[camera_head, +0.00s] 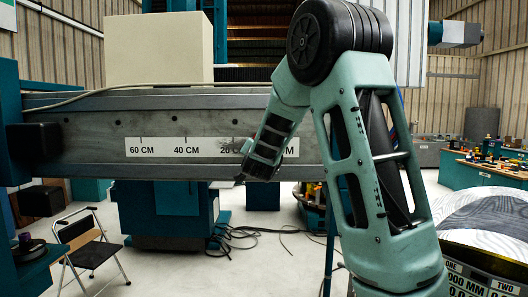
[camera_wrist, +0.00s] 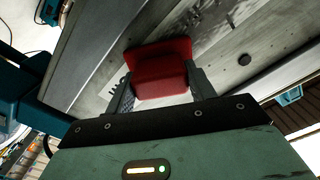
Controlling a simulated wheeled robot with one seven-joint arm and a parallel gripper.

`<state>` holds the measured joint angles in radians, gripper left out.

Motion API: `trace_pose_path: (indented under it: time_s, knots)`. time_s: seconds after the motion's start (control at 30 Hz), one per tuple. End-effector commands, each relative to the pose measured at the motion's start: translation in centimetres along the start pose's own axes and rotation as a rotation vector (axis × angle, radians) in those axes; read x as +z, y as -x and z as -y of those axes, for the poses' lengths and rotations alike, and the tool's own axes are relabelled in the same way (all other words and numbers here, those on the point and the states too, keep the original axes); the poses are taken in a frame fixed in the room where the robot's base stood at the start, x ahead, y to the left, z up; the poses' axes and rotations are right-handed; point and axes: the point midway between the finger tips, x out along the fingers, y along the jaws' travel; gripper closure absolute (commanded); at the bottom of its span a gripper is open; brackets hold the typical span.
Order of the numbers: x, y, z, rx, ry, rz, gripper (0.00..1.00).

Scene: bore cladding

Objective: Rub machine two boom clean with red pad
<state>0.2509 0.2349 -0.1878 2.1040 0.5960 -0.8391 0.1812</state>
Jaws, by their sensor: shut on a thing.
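My gripper (camera_wrist: 162,92) is shut on the red pad (camera_wrist: 160,70), which sits between its two fingers in the wrist view. The pad is against or very close to the grey metal face of the boom (camera_wrist: 100,45); I cannot tell if it touches. In the head view the boom (camera_head: 90,125) runs level across the left and middle, with a white scale strip (camera_head: 185,147) marked in centimetres. My arm hides the boom's right part and the pad there. Dark smudges show on the boom near the pad in the wrist view.
A beige block (camera_head: 158,50) stands above the boom. A folding chair (camera_head: 88,245) stands on the floor at lower left. Cables (camera_head: 245,235) lie on the floor below the boom. A black-and-white rounded object with a label plate (camera_head: 490,225) is at lower right.

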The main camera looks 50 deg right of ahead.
Motion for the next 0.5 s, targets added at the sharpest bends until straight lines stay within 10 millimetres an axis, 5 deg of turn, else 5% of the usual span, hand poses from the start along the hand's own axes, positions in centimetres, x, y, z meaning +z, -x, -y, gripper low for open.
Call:
trace_pose_path:
  time_s: [0.5]
  knots:
    - [1.5, 0.2, 2.4, -0.001, -0.001, 0.0, 0.75]
